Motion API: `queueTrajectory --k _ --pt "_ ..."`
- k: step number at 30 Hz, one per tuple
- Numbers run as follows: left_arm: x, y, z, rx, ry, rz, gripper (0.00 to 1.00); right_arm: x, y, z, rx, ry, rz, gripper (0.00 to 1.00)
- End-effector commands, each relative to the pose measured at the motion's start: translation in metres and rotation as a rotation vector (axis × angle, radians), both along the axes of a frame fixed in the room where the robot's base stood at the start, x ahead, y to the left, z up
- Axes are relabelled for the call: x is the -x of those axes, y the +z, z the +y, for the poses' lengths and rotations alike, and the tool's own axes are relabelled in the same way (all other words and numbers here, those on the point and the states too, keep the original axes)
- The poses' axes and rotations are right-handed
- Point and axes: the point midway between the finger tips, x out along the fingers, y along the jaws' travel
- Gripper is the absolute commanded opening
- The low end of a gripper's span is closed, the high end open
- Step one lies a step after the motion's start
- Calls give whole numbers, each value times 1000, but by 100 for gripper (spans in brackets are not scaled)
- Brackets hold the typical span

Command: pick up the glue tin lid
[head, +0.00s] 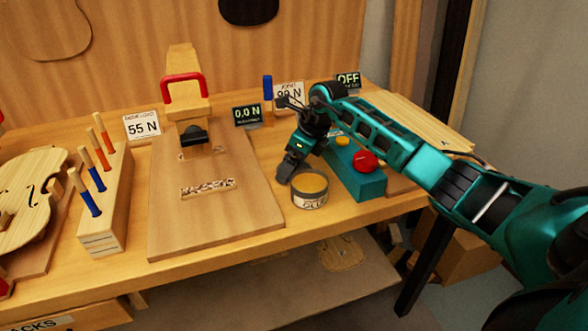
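The glue tin (310,198) is a short grey can with a label, standing near the front edge of the bench. Its round top (309,183) is golden brown inside a grey rim; I cannot tell whether this is the lid or glue in an open tin. No separate lid can be made out. My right gripper (284,178) points down just left of and behind the tin, apart from it as far as I can see. Its dark fingers are small and seen at an angle, so their opening is unclear. My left gripper is not in view.
A teal box (358,183) with a red button (365,161) stands right of the tin, beneath my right arm. A wooden board with a red-handled clamp (184,88) lies left. A tool rack (108,215) and violin body (28,200) are further left.

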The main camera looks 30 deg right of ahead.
Motion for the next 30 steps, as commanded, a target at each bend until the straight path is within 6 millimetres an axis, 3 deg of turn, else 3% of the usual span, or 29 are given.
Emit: queueTrajectory --k 2,14,23,30 --pt "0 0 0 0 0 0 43 0 0 0 0 0 0 99" --pt "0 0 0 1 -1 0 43 0 1 0 0 0 0 61" --pt "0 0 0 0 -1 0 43 0 3 0 0 1 -1 60" --pt "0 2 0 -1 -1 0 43 -1 27 0 1 1 -3 60"
